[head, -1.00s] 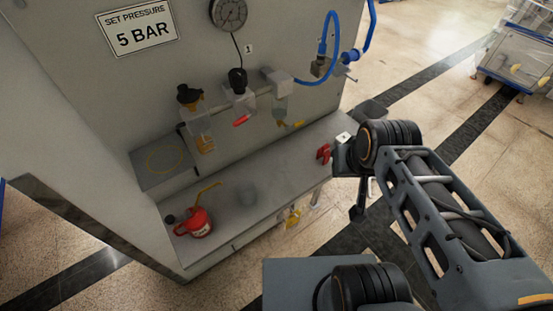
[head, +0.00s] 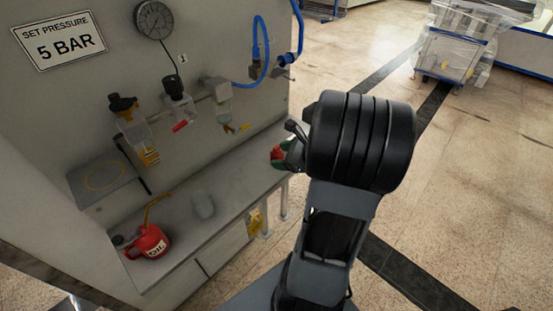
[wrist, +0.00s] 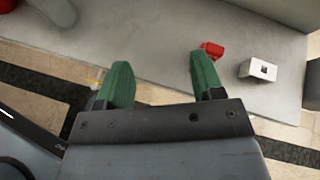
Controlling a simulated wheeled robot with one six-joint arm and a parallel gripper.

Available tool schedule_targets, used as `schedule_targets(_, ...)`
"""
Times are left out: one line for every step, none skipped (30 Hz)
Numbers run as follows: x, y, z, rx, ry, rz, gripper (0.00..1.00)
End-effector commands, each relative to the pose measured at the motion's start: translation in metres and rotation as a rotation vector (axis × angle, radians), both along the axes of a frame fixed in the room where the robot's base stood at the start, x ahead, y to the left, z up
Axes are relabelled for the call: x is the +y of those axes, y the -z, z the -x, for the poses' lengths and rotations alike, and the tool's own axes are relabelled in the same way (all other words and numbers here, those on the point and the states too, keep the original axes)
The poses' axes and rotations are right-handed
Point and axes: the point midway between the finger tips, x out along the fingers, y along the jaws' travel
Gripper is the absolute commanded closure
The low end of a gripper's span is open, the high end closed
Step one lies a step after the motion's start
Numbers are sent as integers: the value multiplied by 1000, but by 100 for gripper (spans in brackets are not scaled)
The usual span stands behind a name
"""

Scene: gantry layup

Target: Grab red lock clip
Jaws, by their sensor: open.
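The red lock clip (wrist: 211,50) lies on the grey shelf in the wrist view, near the shelf's right end. It is just beyond the tip of my gripper's right finger. My gripper (wrist: 160,75) shows two green fingers spread apart with nothing between them. In the head view a red part, likely the clip (head: 276,153), shows at the right end of the shelf, beside the gripper, which my arm mostly hides. I cannot tell from these views how high the fingers are above the shelf.
A small white block (wrist: 258,70) sits right of the clip. A red oil can (head: 148,242) and a grey cup (head: 203,205) stand on the shelf (head: 225,190). Bottle-like units (head: 133,130) and a blue hose (head: 262,50) are above.

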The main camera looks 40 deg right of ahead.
Motion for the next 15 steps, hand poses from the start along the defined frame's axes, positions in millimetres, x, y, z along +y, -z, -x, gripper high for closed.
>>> schedule_targets(-21,11,3,-5,104,-72,38)
schedule_targets(-31,13,5,-12,157,-109,38)
schedule_targets(-43,17,6,-21,218,-150,38)
schedule_targets(-50,19,7,-26,255,-177,38)
schedule_targets(-56,21,8,-32,287,-199,38)
schedule_targets(-62,24,7,-38,319,-222,38)
schedule_targets(-65,26,5,-42,337,-235,38)
schedule_targets(-68,28,2,-44,350,-244,38)
schedule_targets(-68,31,-3,-46,361,-254,38)
schedule_targets(-68,33,-8,-47,366,-258,38)
schedule_targets(-67,35,-13,-47,368,-260,38)
schedule_targets(-66,38,-19,-47,369,-259,38)
schedule_targets(-65,39,-25,-47,369,-259,38)
schedule_targets(-64,41,-30,-47,367,-258,38)
schedule_targets(-63,44,-36,-47,367,-258,38)
